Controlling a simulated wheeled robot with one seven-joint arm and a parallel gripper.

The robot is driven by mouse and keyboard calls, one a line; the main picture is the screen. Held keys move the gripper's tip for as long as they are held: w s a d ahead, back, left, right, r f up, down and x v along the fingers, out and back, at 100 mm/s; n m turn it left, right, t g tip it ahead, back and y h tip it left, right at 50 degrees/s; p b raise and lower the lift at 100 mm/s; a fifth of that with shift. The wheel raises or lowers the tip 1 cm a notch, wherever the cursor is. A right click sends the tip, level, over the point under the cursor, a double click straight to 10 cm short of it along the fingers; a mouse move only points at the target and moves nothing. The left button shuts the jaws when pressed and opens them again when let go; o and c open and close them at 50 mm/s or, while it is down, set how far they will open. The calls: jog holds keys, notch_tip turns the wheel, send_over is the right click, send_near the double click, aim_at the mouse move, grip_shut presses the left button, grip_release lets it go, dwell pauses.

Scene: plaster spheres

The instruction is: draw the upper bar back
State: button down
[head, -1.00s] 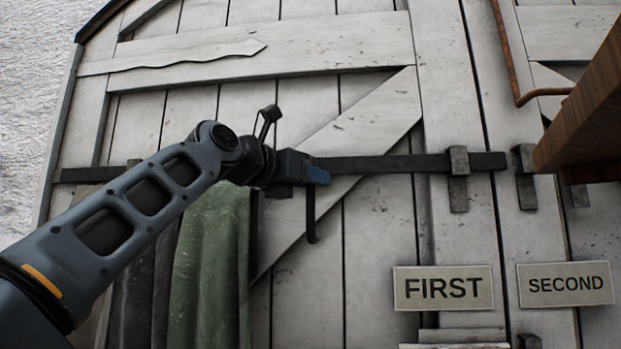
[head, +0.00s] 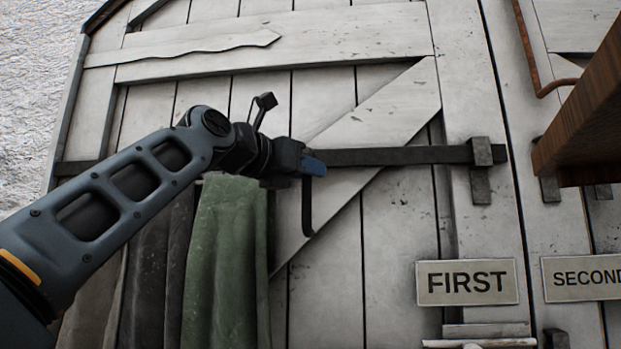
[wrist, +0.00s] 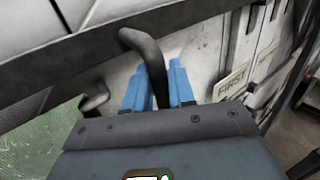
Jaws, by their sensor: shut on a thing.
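The upper bar (head: 410,156) is a dark flat metal bar lying level across the white plank door. Its right end passes through a bracket (head: 481,155) and sticks out a little, close to the seam between the doors. It stands clear of the dark keeper (head: 549,188) on the right-hand door. A bent dark handle (head: 308,210) hangs from the bar. My gripper (head: 314,165) is shut on this handle, left of the bracket. In the wrist view the handle (wrist: 146,58) runs down between the blue fingertips (wrist: 161,88), below the bar (wrist: 60,45).
A green cloth (head: 225,250) and dark cloths (head: 160,270) hang below my arm. Signs read FIRST (head: 467,283) and SECOND (head: 585,278). A brown wooden piece (head: 590,120) juts in at the right, partly hiding the keeper. A copper pipe (head: 527,50) runs above it.

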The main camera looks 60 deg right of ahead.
jog(key=shift+w+a, duration=0.1)
jog(key=shift+w, duration=0.25)
jog(key=shift+r, duration=0.1)
jog(key=c, duration=1.1)
grip_release()
jog(key=w+a+b, duration=0.1)
jog(key=a+b, duration=0.1)
jog(key=a, duration=0.5)
jog(key=shift+w+a, duration=0.25)
jog(key=shift+a, duration=0.1)
